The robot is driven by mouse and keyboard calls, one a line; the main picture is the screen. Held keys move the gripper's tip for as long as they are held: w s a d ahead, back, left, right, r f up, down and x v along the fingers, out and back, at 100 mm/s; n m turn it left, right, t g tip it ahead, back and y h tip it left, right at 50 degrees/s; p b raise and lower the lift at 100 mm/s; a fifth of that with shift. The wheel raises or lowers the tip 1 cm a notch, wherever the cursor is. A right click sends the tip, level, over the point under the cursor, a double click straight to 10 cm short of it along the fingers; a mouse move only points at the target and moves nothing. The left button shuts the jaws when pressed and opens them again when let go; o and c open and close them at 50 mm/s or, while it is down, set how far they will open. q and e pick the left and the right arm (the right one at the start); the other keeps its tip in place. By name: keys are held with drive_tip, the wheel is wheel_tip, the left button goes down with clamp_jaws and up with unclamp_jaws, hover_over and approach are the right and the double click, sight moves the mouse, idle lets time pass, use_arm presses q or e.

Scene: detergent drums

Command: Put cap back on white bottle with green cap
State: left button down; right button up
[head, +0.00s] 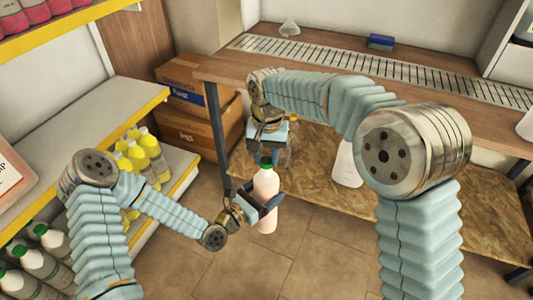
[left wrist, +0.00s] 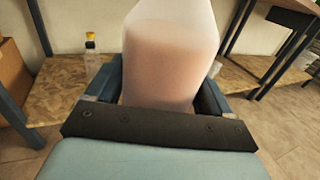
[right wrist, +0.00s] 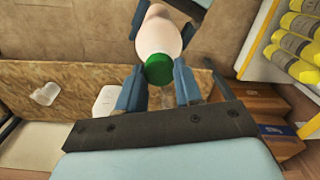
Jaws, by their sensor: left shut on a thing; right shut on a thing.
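The white bottle (head: 265,188), pinkish in this light, is upright in mid-air in front of the table. My left gripper (head: 268,203) is shut around its body from the left; the body also fills the left wrist view (left wrist: 170,55). The green cap (head: 266,161) is at the top of the bottle, and it also shows in the right wrist view (right wrist: 158,70). My right gripper (head: 266,150) points down from above and is shut on the cap. The cap sits at the bottle's neck; I cannot tell whether it is seated.
A wooden table (head: 300,72) with a metal grate and a lower chipboard shelf (head: 315,195) stands behind. A white container (head: 347,165) is on that shelf. Shelves with yellow bottles (head: 150,150) and green-capped bottles (head: 50,240) are at left. Cardboard boxes (head: 195,125) stand behind.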

drive_tip(key=shift+f, duration=0.55)
idle(0.4)
